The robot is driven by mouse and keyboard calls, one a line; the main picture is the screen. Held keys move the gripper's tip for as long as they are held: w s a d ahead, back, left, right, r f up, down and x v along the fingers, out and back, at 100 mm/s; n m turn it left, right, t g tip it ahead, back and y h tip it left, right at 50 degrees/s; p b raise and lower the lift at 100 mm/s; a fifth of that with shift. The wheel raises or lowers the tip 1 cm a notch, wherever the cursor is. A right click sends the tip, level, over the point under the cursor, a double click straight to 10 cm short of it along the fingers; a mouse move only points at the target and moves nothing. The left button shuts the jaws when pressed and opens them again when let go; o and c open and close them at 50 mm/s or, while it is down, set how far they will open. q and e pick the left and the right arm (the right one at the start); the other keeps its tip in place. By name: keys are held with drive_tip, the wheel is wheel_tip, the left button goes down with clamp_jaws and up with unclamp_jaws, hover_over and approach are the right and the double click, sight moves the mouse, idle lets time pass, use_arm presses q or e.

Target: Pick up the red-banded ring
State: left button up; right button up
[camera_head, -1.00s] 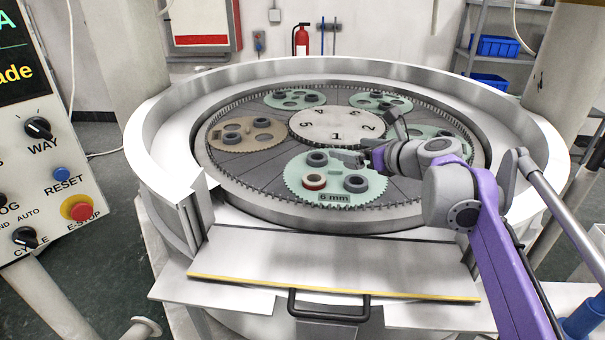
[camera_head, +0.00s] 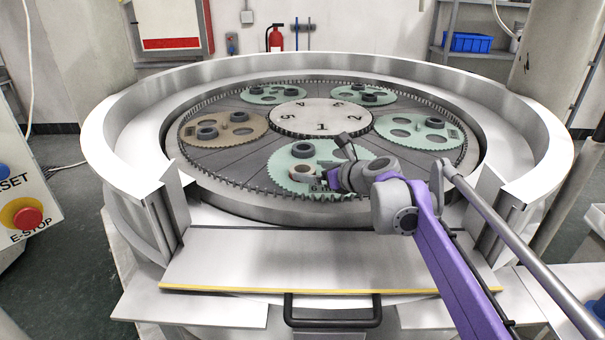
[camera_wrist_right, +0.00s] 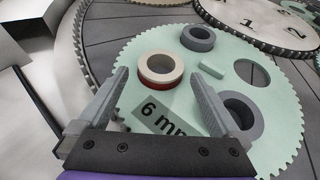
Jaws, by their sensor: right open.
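The red-banded ring (camera_head: 301,173) lies flat near the front left of the mint-green toothed carrier marked "6 mm" (camera_head: 275,179). In the right wrist view the ring (camera_wrist_right: 161,81) has a pale top and a red band round its side. My right gripper (camera_head: 322,179) is at the ring's right in the head view, over the carrier. In the wrist view its two fingers (camera_wrist_right: 158,76) are spread wide, one each side of the ring, with gaps between. Its height above the carrier is unclear. My left gripper is not in view.
A grey ring (camera_wrist_right: 198,38) lies behind the red-banded one, and another grey ring (camera_wrist_right: 243,112) is close by the right finger. A small green block (camera_wrist_right: 211,69) lies between them. The machine's raised metal rim (camera_head: 105,125) surrounds the carriers.

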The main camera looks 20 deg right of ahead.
sight(299, 169)
drive_tip(key=x, duration=0.4)
drive_tip(key=shift+w+d+f, duration=0.1)
drive_tip(key=shift+w+f, duration=0.05)
drive_tip(key=c, duration=1.4)
drive_tip(key=shift+o, duration=0.2)
